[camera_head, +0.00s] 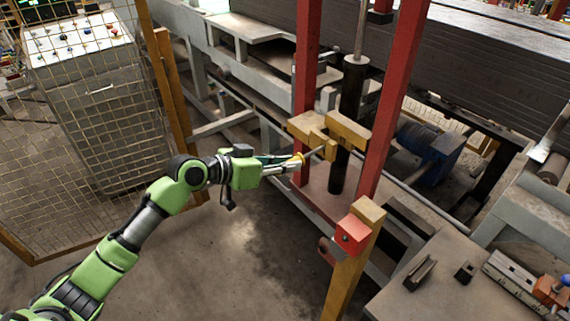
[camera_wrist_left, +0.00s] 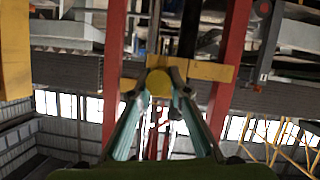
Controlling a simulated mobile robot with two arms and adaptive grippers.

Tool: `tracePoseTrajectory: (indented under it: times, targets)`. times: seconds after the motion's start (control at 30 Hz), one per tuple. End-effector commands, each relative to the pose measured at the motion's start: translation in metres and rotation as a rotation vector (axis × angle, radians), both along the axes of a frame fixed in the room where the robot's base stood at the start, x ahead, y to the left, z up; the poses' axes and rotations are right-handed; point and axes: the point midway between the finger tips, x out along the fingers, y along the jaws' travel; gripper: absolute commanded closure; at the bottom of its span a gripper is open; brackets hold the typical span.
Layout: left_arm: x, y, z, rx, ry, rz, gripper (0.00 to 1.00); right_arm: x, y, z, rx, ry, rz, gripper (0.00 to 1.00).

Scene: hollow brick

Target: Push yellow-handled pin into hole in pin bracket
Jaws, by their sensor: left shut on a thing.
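The pin's yellow handle (camera_head: 297,161) is between the fingertips of my left gripper (camera_head: 290,164), which is shut on it. The pin's thin metal shaft (camera_head: 315,152) points up and right toward the yellow pin bracket (camera_head: 308,128). Its tip is at or very close to the bracket; I cannot tell whether it is inside the hole. In the left wrist view, the round yellow handle end (camera_wrist_left: 159,82) sits between the two fingers, in front of the bracket (camera_wrist_left: 208,70). The handle and fingers hide the hole there. My right gripper is not in view.
Red uprights (camera_head: 397,95) flank the bracket, with a dark vertical cylinder (camera_head: 350,95) between them. A yellow post with a red box (camera_head: 352,234) stands in front. A wire mesh fence (camera_head: 90,110) is at left. Open floor (camera_head: 240,255) lies below my left arm.

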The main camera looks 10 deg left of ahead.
Motion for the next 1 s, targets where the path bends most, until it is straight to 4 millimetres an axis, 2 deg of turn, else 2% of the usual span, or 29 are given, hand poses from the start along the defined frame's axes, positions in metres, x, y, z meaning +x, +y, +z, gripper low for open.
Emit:
tracePoseTrajectory:
  times: [1.0]
  targets:
    - [0.015,-0.012,0.001,-0.001,-0.002,-0.001,1.0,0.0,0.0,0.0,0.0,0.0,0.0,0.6]
